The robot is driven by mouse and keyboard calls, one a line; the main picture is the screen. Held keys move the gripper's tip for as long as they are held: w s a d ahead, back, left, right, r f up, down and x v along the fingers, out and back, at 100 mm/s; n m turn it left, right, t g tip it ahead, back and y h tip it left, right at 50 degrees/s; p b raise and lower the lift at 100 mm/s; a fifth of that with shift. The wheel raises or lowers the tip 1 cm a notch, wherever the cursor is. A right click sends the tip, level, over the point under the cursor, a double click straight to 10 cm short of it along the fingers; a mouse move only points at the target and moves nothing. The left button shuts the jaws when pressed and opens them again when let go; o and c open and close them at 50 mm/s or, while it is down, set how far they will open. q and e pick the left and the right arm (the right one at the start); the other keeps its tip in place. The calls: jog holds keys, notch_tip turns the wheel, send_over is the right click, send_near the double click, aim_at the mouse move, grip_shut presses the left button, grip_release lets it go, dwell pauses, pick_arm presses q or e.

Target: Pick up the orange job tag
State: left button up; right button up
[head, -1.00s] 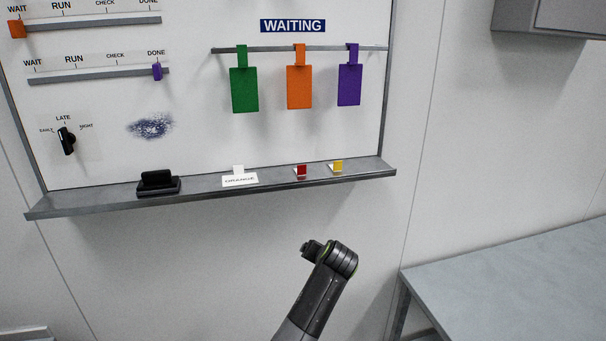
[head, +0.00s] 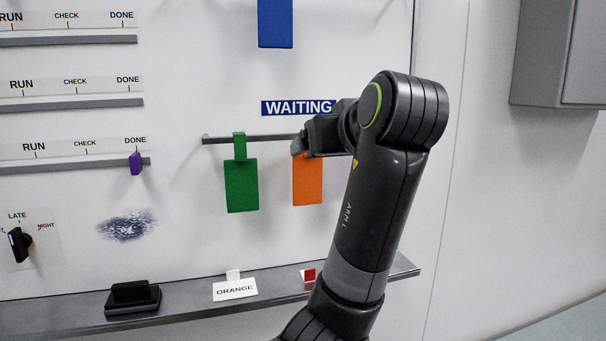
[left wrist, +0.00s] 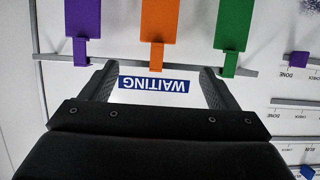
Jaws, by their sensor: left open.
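The orange job tag (head: 308,180) hangs from the grey rail under the WAITING label. My left gripper (head: 301,145) is in front of its upper part and hides its clip in the head view. In the left wrist view, which is upside down, the orange tag (left wrist: 160,20) hangs between the two spread fingers. My left gripper (left wrist: 157,70) is open, with nothing held. The tag's clip is level with the gap between the fingertips; I cannot tell how far in depth. My right gripper is in neither view.
A green tag (head: 241,186) hangs left of the orange one; a purple tag (left wrist: 87,18) hangs on its other side, hidden by my arm in the head view.

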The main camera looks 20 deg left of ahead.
aim_at(308, 161)
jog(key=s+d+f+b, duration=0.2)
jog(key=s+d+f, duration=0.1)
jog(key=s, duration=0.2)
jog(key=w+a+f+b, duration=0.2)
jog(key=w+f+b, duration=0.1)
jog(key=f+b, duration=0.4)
pick_arm(q)
jog(key=p+x, duration=0.2)
jog(key=x, duration=0.3)
jog(key=p+x, duration=0.2)
jog(key=x, duration=0.3)
jog(key=p+x, duration=0.3)
jog(key=x, duration=0.2)
jog(key=shift+d+f, duration=0.2)
jog(key=shift+f, duration=0.05)
jog(key=shift+w+a+f, duration=0.2)
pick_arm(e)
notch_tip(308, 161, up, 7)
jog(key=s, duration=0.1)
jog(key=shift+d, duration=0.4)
